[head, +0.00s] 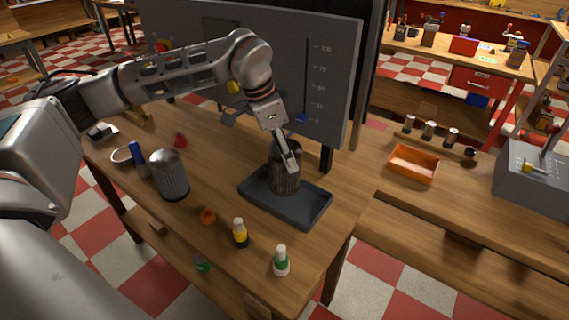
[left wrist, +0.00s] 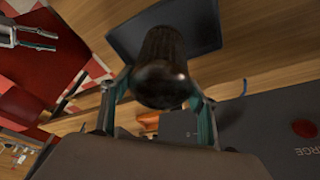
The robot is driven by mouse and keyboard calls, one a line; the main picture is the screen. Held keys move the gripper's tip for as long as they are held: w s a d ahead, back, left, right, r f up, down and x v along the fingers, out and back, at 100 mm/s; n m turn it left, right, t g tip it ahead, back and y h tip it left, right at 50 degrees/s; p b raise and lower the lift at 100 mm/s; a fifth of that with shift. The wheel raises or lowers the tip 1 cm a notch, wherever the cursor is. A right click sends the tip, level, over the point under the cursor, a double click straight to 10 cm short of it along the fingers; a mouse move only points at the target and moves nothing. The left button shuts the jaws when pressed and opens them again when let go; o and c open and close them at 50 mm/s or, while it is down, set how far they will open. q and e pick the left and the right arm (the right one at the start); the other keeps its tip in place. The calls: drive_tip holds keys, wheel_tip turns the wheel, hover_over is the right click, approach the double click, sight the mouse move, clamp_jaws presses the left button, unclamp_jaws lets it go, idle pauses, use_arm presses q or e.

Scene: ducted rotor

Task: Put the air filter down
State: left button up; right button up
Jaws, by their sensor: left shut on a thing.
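The air filter (head: 286,176), a dark pleated cylinder, is upright over the black tray (head: 310,212) on the wooden table. My left gripper (head: 288,160) is shut on its upper part from above. In the left wrist view the filter (left wrist: 163,70) is between the two fingers, with its dark end facing the camera and the tray (left wrist: 205,25) behind it. Whether its base touches the tray is hard to tell. My right gripper (left wrist: 32,38) shows only at the left wrist view's upper left, its two fingers apart and empty.
A grey pleated canister (head: 169,176) stands left of the tray. A grey panel (head: 275,60) rises behind. An orange bin (head: 413,164) is at right.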

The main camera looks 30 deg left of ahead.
use_arm(q)
drive_tip(key=shift+f, duration=2.15)
drive_tip(key=o, duration=1.1)
drive_tip(key=v, duration=1.2)
drive_tip(key=shift+b, duration=0.4)
